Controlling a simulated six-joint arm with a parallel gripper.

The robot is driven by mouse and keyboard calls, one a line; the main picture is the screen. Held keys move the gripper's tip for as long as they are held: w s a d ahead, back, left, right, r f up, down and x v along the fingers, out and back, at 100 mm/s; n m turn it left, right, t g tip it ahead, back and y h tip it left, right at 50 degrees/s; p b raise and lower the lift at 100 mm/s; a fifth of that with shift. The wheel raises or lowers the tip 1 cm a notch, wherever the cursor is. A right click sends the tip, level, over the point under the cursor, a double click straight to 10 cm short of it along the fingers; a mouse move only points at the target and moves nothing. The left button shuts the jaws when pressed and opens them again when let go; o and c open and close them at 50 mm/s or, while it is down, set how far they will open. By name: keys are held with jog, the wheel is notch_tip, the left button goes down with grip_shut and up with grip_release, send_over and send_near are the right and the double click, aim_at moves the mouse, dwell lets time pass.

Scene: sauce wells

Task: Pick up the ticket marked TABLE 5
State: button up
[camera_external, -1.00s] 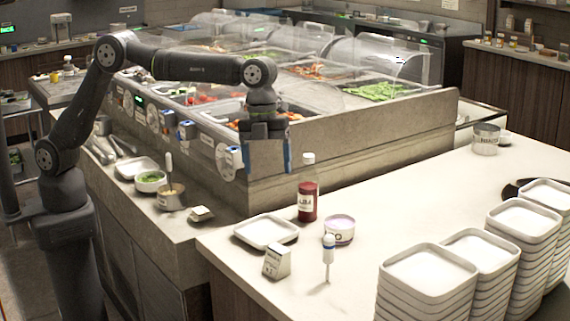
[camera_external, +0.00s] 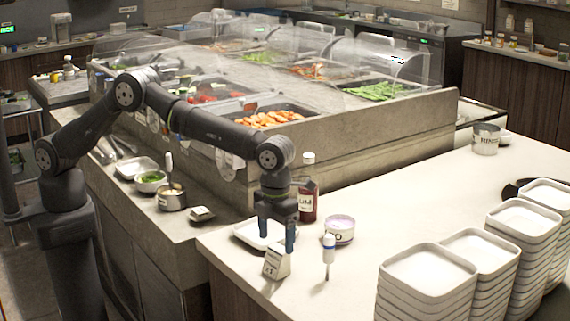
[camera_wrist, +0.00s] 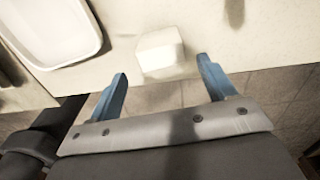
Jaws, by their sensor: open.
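A small white block-like ticket (camera_external: 276,264) with dark print stands near the front edge of the pale counter. Its print is too small to read, so I cannot confirm TABLE 5. It also shows in the wrist view (camera_wrist: 160,52), just beyond and between the fingertips. My gripper (camera_external: 277,236) is open and empty, pointing down just above the ticket, with its blue fingers apart. In the wrist view, my gripper (camera_wrist: 163,70) has one finger to each side of the ticket. I cannot tell whether a finger touches it.
A white tray (camera_external: 246,235) lies close behind the ticket. A red sauce bottle (camera_external: 308,203), a small tub (camera_external: 340,231) and a blue-and-white upright dispenser (camera_external: 328,252) stand nearby. Stacked white plates (camera_external: 428,270) fill the right front. The counter's middle back is clear.

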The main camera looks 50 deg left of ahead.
aim_at(277, 249)
jog(key=shift+d+f, duration=0.15)
jog(key=shift+f, duration=3.3)
jog(key=c, duration=1.1)
jog(key=shift+o, duration=0.2)
jog(key=shift+r, duration=0.15)
